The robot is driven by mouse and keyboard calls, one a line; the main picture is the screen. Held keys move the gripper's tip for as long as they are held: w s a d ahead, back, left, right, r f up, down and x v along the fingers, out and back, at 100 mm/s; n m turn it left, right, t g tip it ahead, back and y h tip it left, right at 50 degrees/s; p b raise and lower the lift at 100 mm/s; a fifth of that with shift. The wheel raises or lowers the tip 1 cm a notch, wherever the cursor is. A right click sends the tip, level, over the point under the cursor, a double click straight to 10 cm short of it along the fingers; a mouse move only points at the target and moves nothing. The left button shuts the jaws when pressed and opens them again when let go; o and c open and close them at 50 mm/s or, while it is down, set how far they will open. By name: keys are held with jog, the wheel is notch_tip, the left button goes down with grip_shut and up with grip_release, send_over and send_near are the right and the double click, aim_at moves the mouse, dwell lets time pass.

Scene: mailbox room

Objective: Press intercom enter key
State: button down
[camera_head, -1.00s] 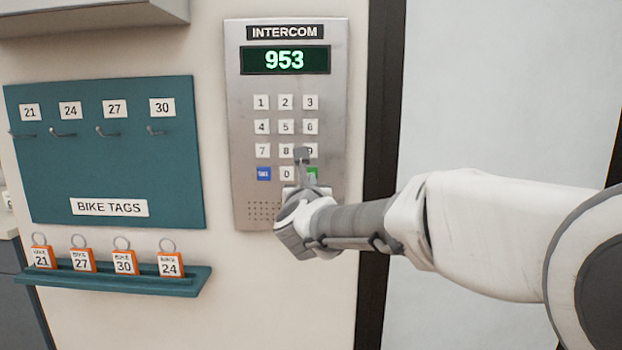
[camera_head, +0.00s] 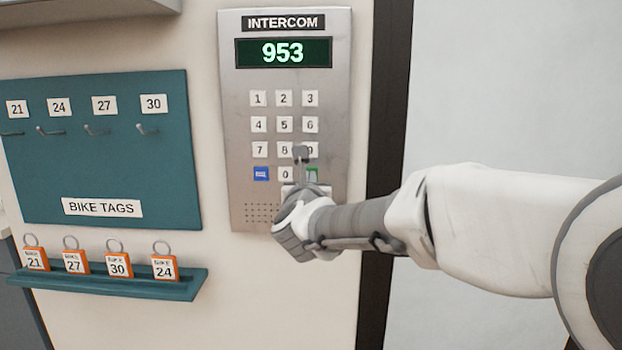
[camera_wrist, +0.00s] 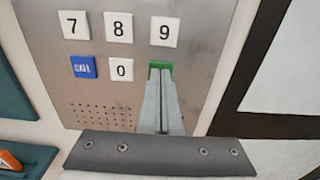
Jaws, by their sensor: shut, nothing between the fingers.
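The intercom (camera_head: 335,100) is a grey metal panel on the wall, and its green display (camera_head: 283,53) reads 953. White number keys stand in rows below it. The green key (camera_head: 314,173) at the lower right of the keypad is mostly hidden behind my gripper in the head view. In the wrist view the top of the green key (camera_wrist: 160,66) shows just beyond my fingertips. My gripper (camera_wrist: 159,80) is shut and empty, its tips over the green key; I cannot tell whether they touch it. In the head view my gripper (camera_head: 301,155) covers part of the 9 key.
A blue call key (camera_head: 261,174) and the 0 key (camera_head: 286,174) are left of the green key. A teal bike tag board (camera_head: 100,160) and a shelf (camera_head: 120,284) with orange tags are on the left. A dark frame (camera_head: 387,100) is on the right.

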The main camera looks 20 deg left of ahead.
jog(key=shift+w+r+b, duration=0.3)
jog(key=shift+w+b, duration=0.35)
jog(key=shift+b, duration=0.1)
jog(key=shift+f, duration=0.15)
